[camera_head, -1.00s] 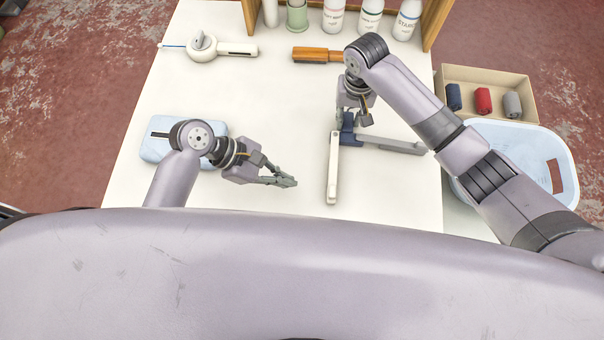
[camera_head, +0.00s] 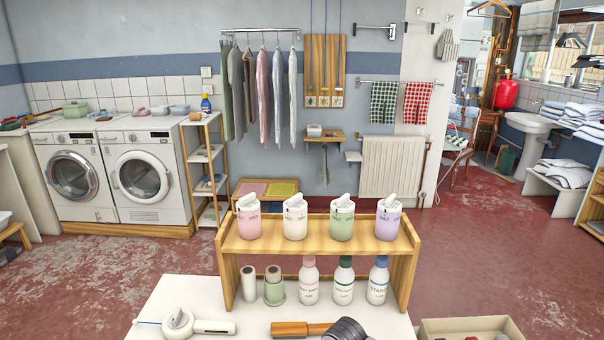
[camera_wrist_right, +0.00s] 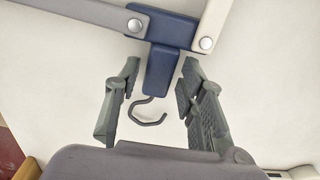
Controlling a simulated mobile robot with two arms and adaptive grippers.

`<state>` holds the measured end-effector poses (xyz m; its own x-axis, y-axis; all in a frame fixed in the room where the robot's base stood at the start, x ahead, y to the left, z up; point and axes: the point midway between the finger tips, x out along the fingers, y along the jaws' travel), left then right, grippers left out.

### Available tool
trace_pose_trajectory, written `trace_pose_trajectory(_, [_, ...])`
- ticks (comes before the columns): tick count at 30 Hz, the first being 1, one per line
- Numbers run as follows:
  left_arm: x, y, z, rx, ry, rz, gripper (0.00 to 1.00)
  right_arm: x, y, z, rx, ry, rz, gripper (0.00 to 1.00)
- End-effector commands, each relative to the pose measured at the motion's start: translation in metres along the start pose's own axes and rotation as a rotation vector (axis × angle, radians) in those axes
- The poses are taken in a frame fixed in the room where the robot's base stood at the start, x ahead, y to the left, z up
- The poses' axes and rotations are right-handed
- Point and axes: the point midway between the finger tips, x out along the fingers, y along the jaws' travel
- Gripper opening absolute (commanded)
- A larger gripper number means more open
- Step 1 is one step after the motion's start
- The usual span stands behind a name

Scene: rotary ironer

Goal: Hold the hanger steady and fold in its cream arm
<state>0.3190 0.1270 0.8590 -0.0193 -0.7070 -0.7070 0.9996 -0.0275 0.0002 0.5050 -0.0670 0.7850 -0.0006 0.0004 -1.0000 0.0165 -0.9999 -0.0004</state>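The hanger shows in the right wrist view. Its dark blue body (camera_wrist_right: 161,62) is T-shaped, with a dark wire hook (camera_wrist_right: 148,112) at the end of the stem. The cream arm (camera_wrist_right: 220,22) is joined by a round pivot and runs out past the top edge. The grey arm (camera_wrist_right: 75,28) is joined at the other end and runs out to the left. My right gripper (camera_wrist_right: 160,75) is open, with one finger on each side of the blue stem and visible gaps between. The hanger and my left gripper are outside the head view.
A white worktop (camera_head: 245,310) carries a wooden shelf (camera_head: 318,247) with several canisters and bottles. A white handheld device (camera_head: 185,323) and a wooden-handled tool (camera_head: 290,328) lie in front. A beige box (camera_head: 470,325) stands at the right.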

Motion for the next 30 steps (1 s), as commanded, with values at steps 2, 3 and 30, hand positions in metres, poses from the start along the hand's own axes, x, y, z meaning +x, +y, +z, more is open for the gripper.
trace_pose_trajectory(2, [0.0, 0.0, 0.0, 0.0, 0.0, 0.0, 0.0, 0.0, 0.0, 0.0, 0.0, 0.0, 0.0, 0.44])
trace_pose_trajectory(3, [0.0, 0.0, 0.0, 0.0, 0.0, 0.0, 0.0, 0.0, 0.0, 0.0, 0.0, 0.0, 0.0, 0.47])
trace_pose_trajectory(30, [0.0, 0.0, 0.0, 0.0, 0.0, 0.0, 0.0, -0.1, 0.0, -0.001, -0.001, 0.003, -0.002, 0.48])
